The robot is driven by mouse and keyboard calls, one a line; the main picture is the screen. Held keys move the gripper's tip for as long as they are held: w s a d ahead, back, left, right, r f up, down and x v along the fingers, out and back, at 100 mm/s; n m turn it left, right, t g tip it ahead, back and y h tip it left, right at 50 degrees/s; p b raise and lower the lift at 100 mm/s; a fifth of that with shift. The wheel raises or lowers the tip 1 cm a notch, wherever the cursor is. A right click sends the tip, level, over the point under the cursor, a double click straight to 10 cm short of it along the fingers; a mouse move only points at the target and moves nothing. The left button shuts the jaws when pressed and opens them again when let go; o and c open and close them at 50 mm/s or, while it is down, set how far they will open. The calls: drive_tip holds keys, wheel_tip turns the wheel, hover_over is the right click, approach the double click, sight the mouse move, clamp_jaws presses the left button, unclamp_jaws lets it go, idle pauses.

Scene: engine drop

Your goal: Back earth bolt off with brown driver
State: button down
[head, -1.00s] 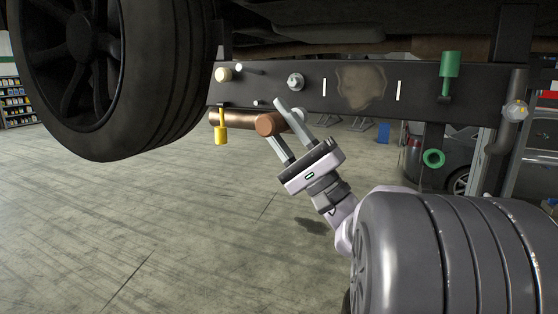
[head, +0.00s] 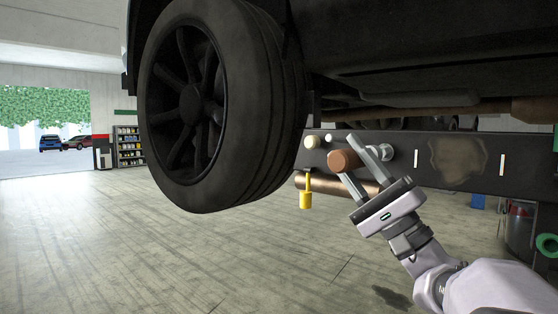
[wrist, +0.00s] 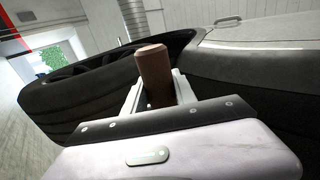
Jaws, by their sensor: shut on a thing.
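The brown driver (head: 343,161) is a short, thick brown cylinder, seen nearly end-on in the head view. My gripper (head: 353,156) is shut on it, and the wrist view shows the driver (wrist: 153,72) standing up between the fingers. The driver is in front of the dark panel (head: 399,173), just left of a silver bolt (head: 385,152). A cream knob (head: 312,142) and a small light pin (head: 329,138) sit at the panel's left end. Which fastener is the earth bolt I cannot tell. The driver's far end is hidden, so contact cannot be seen.
A large black wheel (head: 213,108) hangs left of the panel, under the raised vehicle. A yellow handle (head: 306,198) hangs below the panel's left end. A copper-coloured pipe (head: 313,181) runs behind it. A green ring (head: 547,246) shows at right. The floor at left is clear.

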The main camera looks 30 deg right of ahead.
drive_tip(key=shift+w+d, duration=0.35)
drive_tip(key=shift+d, duration=0.45)
drive_tip(key=shift+w+d, duration=0.3)
drive_tip(key=shift+d, duration=0.45)
drive_tip(key=shift+w+d, duration=0.25)
drive_tip(key=shift+d, duration=0.4)
drive_tip(key=shift+d, duration=0.1)
drive_tip(key=shift+w+d, duration=0.25)
drive_tip(key=shift+d, duration=0.25)
drive_tip(key=shift+w+d, duration=0.1)
drive_tip(key=shift+d, duration=0.05)
